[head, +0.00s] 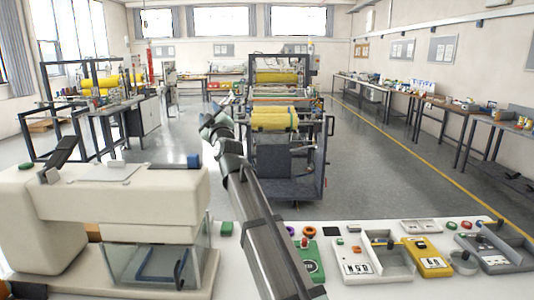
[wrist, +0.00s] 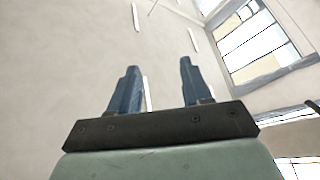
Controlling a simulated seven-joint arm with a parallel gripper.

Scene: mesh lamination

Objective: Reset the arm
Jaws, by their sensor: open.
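My gripper (wrist: 159,63) is open in the wrist view. Its two blue fingers stand apart with nothing between them. Behind them are only a pale wall or ceiling and windows, so the gripper points upward, away from the tables. In the head view my arm rises from the bottom middle over the white table (head: 350,233) and leans to the left. Its far joints show in front of the floor and the machine in the middle. The fingers cannot be made out in the head view.
A cream machine with a clear box (head: 130,205) stands left of my arm. Trays and small parts, including a yellow box (head: 427,258), lie on the table to the right. A roller machine with yellow rolls (head: 274,119) stands beyond. The floor to the right is clear.

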